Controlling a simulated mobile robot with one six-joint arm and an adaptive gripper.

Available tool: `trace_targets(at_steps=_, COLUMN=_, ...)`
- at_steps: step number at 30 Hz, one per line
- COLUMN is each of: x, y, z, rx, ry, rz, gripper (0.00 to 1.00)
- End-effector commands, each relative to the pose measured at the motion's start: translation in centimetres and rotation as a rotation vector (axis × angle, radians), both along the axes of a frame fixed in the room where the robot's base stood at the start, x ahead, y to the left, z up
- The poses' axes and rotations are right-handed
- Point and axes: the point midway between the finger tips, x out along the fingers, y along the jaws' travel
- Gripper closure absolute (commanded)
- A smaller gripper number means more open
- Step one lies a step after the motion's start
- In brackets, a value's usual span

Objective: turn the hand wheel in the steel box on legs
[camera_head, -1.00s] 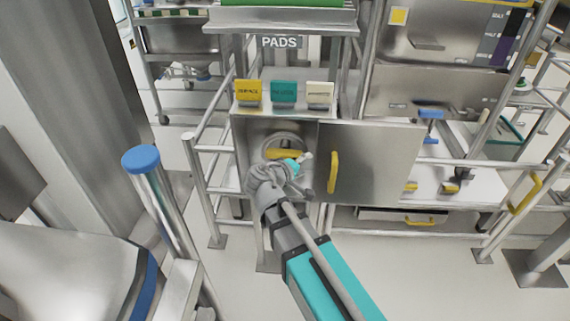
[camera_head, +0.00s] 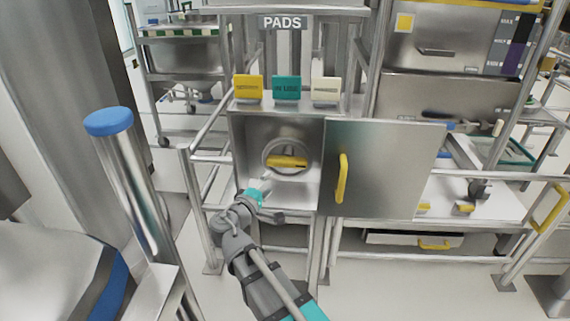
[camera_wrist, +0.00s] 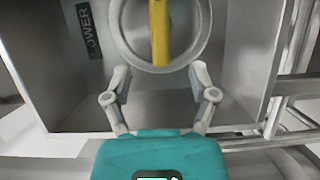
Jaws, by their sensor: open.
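The steel box (camera_head: 240,165) on legs stands ahead with its front open. The hand wheel (camera_head: 287,140) is a grey ring with a yellow bar (camera_head: 287,161) across it, which lies nearly level in the head view. My gripper (camera_head: 266,181) is at the box's lower front, below and left of the wheel. In the wrist view my gripper (camera_wrist: 161,76) is open and empty, its two fingers spread below the wheel (camera_wrist: 199,50). The yellow bar (camera_wrist: 159,32) runs upright there, above the gap and apart from the fingers.
The box door (camera_head: 385,165) is swung open to the right, with a yellow handle (camera_head: 342,178). Yellow, teal and white signs stand on top of the box. A steel rail (camera_head: 190,185) runs at the left, and a blue-capped post (camera_head: 109,122) stands nearer.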

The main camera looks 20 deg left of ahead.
Motion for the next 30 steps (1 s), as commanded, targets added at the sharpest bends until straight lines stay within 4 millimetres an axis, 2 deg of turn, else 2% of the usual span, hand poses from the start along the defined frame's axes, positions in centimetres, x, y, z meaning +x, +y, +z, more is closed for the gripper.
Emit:
trace_targets(at_steps=8, x=-0.2, y=0.3, z=0.0, rx=0.000, ry=0.001, rz=0.005, gripper=0.26)
trace_targets(at_steps=14, x=0.5, y=0.2, z=0.0, rx=0.000, ry=0.001, rz=0.004, gripper=0.26)
trace_targets(at_steps=20, x=2.3, y=0.0, z=0.0, rx=0.000, ry=0.001, rz=0.005, gripper=0.26)
trace_targets(at_steps=30, x=7.3, y=-0.7, z=-0.1, rx=0.000, ry=0.001, rz=0.004, gripper=0.26)
